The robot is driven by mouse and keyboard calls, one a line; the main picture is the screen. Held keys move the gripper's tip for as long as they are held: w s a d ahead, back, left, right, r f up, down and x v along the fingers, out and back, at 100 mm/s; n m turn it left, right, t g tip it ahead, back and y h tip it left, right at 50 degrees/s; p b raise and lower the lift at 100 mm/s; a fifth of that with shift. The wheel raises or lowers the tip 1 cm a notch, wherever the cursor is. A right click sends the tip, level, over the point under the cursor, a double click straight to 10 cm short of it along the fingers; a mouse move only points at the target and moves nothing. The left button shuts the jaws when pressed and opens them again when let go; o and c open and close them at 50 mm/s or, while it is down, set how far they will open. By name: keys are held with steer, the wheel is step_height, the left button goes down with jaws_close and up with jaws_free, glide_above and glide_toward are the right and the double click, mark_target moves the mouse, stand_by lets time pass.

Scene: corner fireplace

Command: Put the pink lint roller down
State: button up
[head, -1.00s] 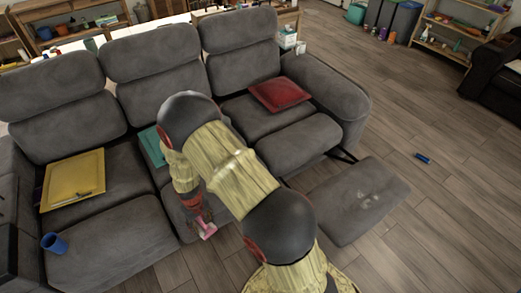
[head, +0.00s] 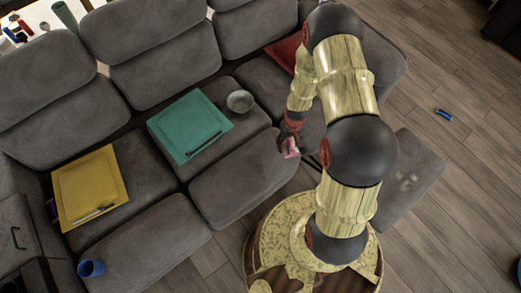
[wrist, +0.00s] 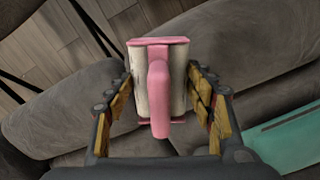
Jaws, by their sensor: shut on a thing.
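The pink lint roller (wrist: 159,95) has a pink handle and frame around a whitish roll. It sits between the fingers of my gripper (wrist: 161,100) in the wrist view, and my gripper is shut on it. In the head view, my gripper (head: 291,143) holds the pink roller (head: 291,150) above the front edge of the grey sofa, near the gap by the extended footrest. The roller's far side is hidden.
A blue object (head: 444,114) lies on the wooden floor. The middle footrest is bare.

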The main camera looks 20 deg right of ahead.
steer(key=w+a+f+b, duration=0.2)
steer(key=w+a+f, duration=0.2)
steer(key=a, duration=0.3)
steer(key=b, duration=0.2)
glide_above(260, 155)
steer(key=f, duration=0.2)
steer(key=d+f, duration=0.1)
steer(key=f, duration=0.1)
steer(key=shift+s+f, duration=0.1)
steer(key=shift+f, duration=0.25)
steer(key=shift+w+a+f, duration=0.2)
steer(key=shift+a+f, duration=0.15)
steer(key=shift+f, duration=0.1)
steer(key=shift+a+f+b, duration=0.1)
steer(key=shift+f+b, duration=0.8)
steer(key=shift+f, duration=0.6)
steer(key=shift+f, duration=0.15)
steer(key=o, duration=1)
